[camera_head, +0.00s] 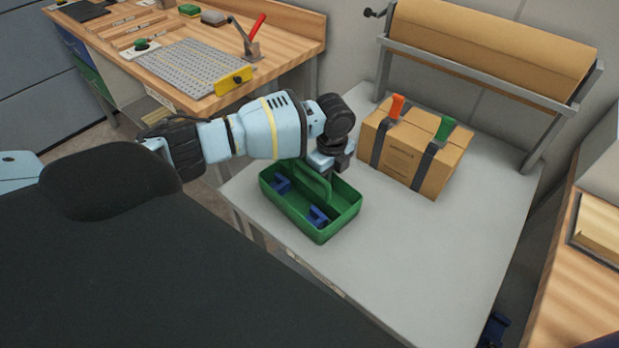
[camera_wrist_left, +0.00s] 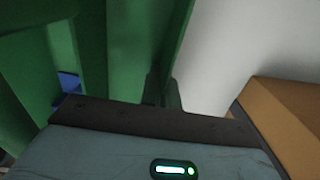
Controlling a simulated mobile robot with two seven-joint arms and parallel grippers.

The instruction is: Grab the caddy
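The green caddy (camera_head: 345,226) stands on the grey table, with a raised green handle (camera_head: 319,184) across its middle. Blue items (camera_head: 318,216) lie in its compartments. My left arm reaches in from the left, and its gripper (camera_head: 330,163) is at the top of the handle. In the left wrist view, green caddy surfaces (camera_wrist_left: 128,45) fill the left and middle, close to the gripper (camera_wrist_left: 163,92). Dark finger parts show against the green, but whether they are closed on the handle is unclear. My right gripper is not in view.
A cardboard box (camera_head: 415,150) with dark straps and orange and green clips stands right of the caddy. Behind it is a brown paper roll (camera_head: 490,50) on a metal frame. The front right of the grey table (camera_head: 430,260) is clear. A wooden bench (camera_head: 290,35) stands at back left.

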